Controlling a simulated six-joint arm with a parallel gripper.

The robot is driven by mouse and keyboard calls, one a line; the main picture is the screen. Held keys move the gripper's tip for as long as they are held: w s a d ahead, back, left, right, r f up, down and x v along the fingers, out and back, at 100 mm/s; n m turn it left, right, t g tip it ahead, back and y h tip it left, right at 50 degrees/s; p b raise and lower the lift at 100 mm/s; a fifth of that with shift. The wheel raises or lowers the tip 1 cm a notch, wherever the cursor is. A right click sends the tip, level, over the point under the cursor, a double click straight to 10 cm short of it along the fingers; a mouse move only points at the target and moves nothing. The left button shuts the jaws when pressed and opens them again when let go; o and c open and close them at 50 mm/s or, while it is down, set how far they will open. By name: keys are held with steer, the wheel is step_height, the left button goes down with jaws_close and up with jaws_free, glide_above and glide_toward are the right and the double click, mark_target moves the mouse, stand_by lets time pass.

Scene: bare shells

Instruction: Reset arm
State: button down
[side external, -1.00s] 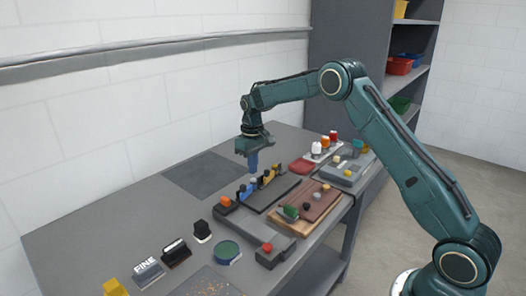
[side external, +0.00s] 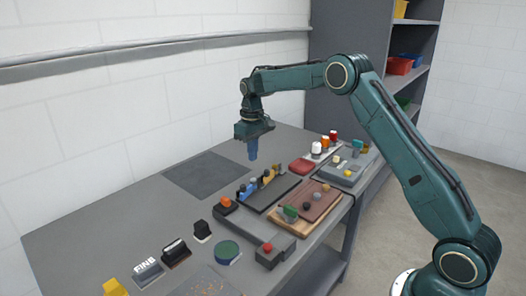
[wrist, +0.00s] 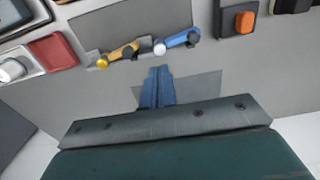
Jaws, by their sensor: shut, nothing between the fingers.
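My gripper (side external: 252,150) hangs pointing down above the workbench (side external: 130,213), with its blue fingers together and nothing between them. In the wrist view my gripper (wrist: 158,72) shows its blue fingers closed, over the grey bench top. The fingers are apart from everything on the bench. A dark tray (side external: 262,196) with blue, white and yellow-orange pieces along its back edge lies below my gripper, toward the front. These pieces also show in the wrist view, as a yellow-orange piece (wrist: 124,51) and a blue piece (wrist: 178,40).
A dark flat mat (side external: 205,176) lies at the back. A wooden board (side external: 310,212) with small knobs, a red pad (side external: 301,167) and a box with a red button (side external: 268,254) are around the tray. Shelves (side external: 408,75) stand behind.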

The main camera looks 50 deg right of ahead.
steer(key=s+a+r+t, duration=0.1)
steer(key=s+a+r, duration=0.3)
steer(key=s+r, duration=0.4)
steer(key=s+a+r+t, duration=0.2)
steer(key=s+a+r, duration=0.1)
steer(key=s+r, duration=0.55)
steer(key=s+a+f+t, duration=0.1)
steer(key=s+a, duration=0.1)
steer(key=s, duration=0.9)
steer(key=s+a+f+t, duration=0.1)
steer(key=s+a+f, duration=0.1)
steer(key=s, duration=1)
steer(key=shift+a+t, duration=0.25)
steer(key=shift+t, duration=0.05)
steer(key=shift+w, duration=0.1)
